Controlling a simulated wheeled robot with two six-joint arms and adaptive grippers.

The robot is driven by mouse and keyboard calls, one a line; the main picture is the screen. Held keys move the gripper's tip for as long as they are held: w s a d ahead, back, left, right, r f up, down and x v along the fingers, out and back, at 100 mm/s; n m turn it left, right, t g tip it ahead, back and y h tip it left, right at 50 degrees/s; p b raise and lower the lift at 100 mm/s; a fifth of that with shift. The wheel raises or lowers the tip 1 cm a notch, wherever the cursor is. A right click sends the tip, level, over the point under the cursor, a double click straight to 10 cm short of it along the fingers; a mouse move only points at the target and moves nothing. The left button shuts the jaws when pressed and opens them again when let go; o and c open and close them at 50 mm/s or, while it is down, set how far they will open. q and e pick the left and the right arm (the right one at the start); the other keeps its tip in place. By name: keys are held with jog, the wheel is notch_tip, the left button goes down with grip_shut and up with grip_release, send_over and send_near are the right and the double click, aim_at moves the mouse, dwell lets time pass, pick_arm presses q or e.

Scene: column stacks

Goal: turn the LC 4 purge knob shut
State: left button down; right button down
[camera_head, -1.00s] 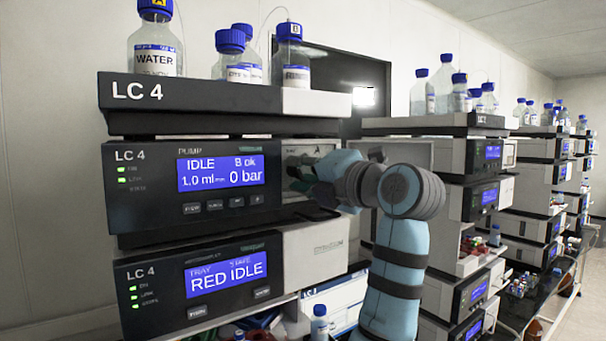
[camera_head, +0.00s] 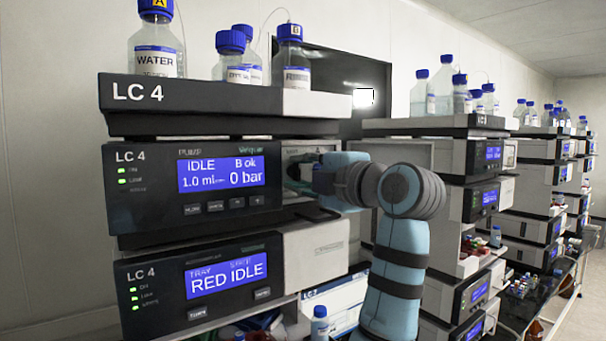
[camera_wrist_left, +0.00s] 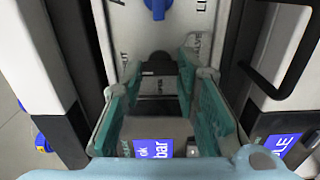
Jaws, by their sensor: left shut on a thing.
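The LC 4 pump module (camera_head: 125,205) shows IDLE, B ok, 1.0 ml and 0 bar on its display (camera_head: 221,172). Its light front panel (camera_head: 300,147) is to the right of the display. My left gripper (camera_head: 305,175) is at this panel, and its hand hides most of the purge knob in the head view. In the wrist view the left gripper's teal fingers (camera_wrist_left: 160,68) stand on both sides of a dark knob (camera_wrist_left: 160,62), shut on it. The knob's exact angle cannot be read. My right gripper is not in view.
Bottles (camera_head: 155,48) with blue caps stand on the LC 4 top tray (camera_head: 200,95). The module below (camera_head: 155,290) shows RED IDLE. More stacks (camera_head: 480,155) stand to the right. A small blue-capped bottle (camera_head: 319,325) stands low beside my arm.

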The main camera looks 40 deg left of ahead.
pick_arm(q)
jog(key=c, duration=1.5)
grip_release()
jog(key=shift+c, duration=0.2)
jog(key=shift+a, duration=0.1)
